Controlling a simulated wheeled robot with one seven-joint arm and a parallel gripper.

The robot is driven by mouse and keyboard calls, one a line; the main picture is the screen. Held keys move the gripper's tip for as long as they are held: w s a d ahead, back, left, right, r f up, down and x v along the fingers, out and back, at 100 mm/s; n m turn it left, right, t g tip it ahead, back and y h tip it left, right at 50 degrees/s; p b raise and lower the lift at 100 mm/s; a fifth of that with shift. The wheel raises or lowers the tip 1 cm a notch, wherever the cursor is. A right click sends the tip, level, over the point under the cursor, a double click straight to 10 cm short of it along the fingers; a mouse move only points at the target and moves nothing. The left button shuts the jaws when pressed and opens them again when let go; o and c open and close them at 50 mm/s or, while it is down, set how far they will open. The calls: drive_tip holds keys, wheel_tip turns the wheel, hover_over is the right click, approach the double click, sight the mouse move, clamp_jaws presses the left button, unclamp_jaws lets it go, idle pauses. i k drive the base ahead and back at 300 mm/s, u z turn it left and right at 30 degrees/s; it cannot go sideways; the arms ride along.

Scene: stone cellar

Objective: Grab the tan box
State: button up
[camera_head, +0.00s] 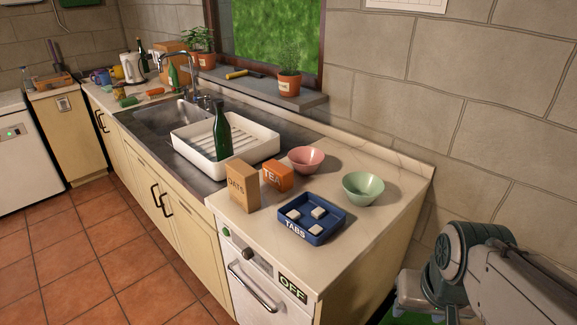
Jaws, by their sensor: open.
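The tan box (242,187), with "OATS" lettering on its front, stands upright on the pale countertop, near its front edge and close to the sink's right end. My gripper (424,311) is at the lower right, past the counter's right end, and points down. It is open, well apart from the tan box, and partly cut off by the bottom edge of the picture.
A blue tray (325,235) marked "TABS" holds several white blocks. Pink (306,159) and green (363,188) bowls stand behind. The counter's front right is clear.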

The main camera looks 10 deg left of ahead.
sight(243, 179)
drive_tip(key=z, duration=3.85)
drive_tip(key=k, duration=2.85)
drive_tip(key=u, duration=1.6)
